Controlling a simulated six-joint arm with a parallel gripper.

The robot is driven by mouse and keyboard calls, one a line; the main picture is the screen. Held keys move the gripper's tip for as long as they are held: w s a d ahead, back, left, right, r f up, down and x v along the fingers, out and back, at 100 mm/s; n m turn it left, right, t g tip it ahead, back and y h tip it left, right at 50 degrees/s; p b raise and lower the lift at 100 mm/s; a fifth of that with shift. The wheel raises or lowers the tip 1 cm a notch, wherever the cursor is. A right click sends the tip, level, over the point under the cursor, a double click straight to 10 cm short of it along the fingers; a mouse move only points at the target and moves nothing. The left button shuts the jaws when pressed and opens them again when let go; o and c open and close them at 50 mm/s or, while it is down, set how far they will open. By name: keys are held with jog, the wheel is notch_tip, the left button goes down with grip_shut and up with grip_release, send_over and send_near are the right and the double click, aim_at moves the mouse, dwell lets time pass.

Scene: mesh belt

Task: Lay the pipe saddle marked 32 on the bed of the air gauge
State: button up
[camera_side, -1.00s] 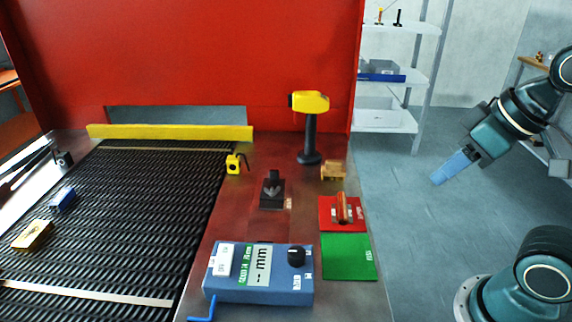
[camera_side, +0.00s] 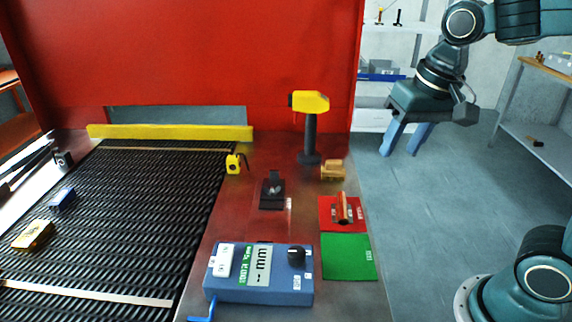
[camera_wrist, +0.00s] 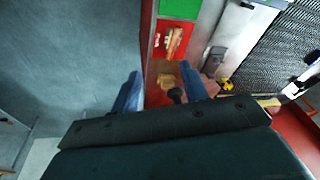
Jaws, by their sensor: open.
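No number 32 is readable on any part, so I cannot tell which is the marked pipe saddle. A copper-brown part (camera_side: 342,208) lies on the red mat, and a tan part (camera_side: 333,170) sits near the yellow-headed post. A gold part (camera_side: 34,235) and a blue part (camera_side: 62,198) lie on the belt. The blue gauge box (camera_side: 258,285) has a display reading mm and a black knob. Behind it stands a black fixture (camera_side: 272,192), possibly the bed, with no part clearly on it. My gripper (camera_side: 400,150) is open and empty, high right of the bench; its fingers show in the wrist view (camera_wrist: 160,84).
The dark mesh belt (camera_side: 130,215) fills the left. A yellow-headed post (camera_side: 310,128) stands at the bench's back, and a small yellow device (camera_side: 235,163) sits by the belt. The green mat (camera_side: 348,257) is bare. A red panel (camera_side: 200,60) rises behind.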

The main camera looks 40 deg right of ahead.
jog(key=w+a+f+m+g, duration=0.25)
jog(key=w+f+m, duration=0.25)
jog(key=w, duration=0.5)
send_over(343, 204)
jog(key=shift+w+f, duration=0.1)
jog(key=shift+f, duration=3.95)
jog(key=shift+f, duration=2.6)
jog(key=shift+f, duration=0.25)
jog(key=c, duration=0.7)
